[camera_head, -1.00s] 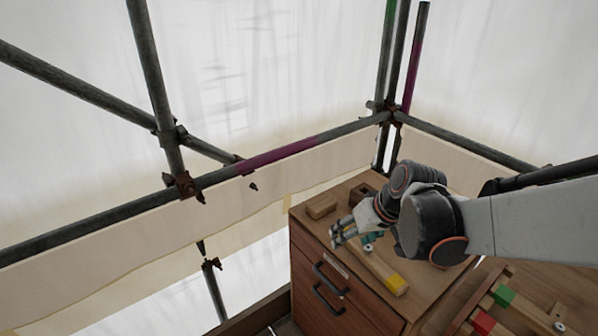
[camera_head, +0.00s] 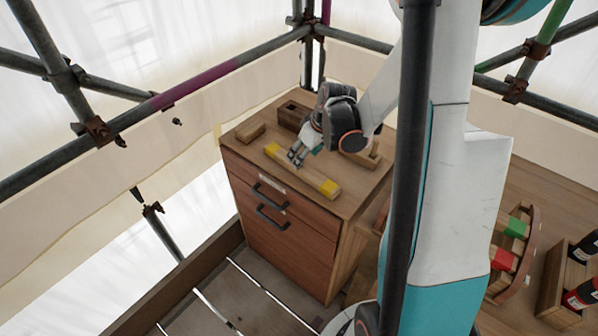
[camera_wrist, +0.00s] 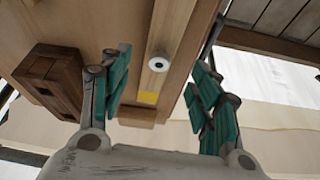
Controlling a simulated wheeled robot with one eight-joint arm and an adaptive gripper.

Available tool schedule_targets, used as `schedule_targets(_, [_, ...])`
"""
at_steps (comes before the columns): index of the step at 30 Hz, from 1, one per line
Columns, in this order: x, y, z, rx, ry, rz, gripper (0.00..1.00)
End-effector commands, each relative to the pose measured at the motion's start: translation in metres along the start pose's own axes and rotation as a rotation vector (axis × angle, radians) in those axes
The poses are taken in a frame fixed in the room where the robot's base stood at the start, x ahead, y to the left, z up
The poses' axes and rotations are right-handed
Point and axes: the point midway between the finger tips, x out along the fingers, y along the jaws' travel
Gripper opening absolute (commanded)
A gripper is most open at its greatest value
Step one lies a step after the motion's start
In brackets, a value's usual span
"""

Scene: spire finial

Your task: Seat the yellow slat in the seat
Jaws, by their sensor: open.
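The yellow slat (camera_head: 308,173) is a pale wooden bar with yellow ends, lying flat on the cabinet top. In the wrist view the slat (camera_wrist: 174,35) runs between the fingers, with a yellow end and a white round knob with a dark centre. My gripper (camera_head: 296,158) is open and empty, pointing down near the slat's far half; its teal fingers show in the wrist view (camera_wrist: 162,98). I cannot tell whether they reach down around it. A dark wooden block with an opening (camera_head: 292,114), apparently the seat, stands at the back; it also shows in the wrist view (camera_wrist: 48,80).
A small plain block (camera_head: 250,132) lies left on the cabinet top (camera_head: 350,205). Another wooden piece (camera_head: 364,158) lies right of my gripper. At the right are a rack with green and red blocks (camera_head: 515,228) and a bottle crate (camera_head: 560,283). A dark scaffold pole (camera_head: 408,160) crosses the view.

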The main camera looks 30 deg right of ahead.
Motion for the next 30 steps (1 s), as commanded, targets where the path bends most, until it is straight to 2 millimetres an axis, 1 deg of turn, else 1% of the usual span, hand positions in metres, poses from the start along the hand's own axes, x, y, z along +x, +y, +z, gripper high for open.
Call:
schedule_targets(1, [0.006, 0.000, 0.000, 0.000, 0.000, 0.000, 0.57])
schedule_targets(8, [0.017, 0.000, 0.001, 0.000, 0.000, 0.000, 0.57])
schedule_targets(15, [0.051, 0.001, 0.005, -0.002, 0.001, -0.001, 0.57])
schedule_targets(18, [0.061, 0.001, 0.004, -0.001, 0.001, 0.000, 0.57])
schedule_targets(25, [0.061, 0.001, 0.004, 0.000, 0.001, 0.000, 0.57])
schedule_targets(26, [0.061, 0.001, 0.004, 0.000, 0.001, 0.000, 0.52])
schedule_targets(27, [0.061, 0.001, 0.004, 0.000, 0.001, 0.000, 0.43])
schedule_targets(29, [0.061, 0.001, 0.004, 0.000, 0.001, 0.000, 0.29])
schedule_targets(30, [0.061, 0.001, 0.004, 0.000, 0.001, 0.000, 0.20])
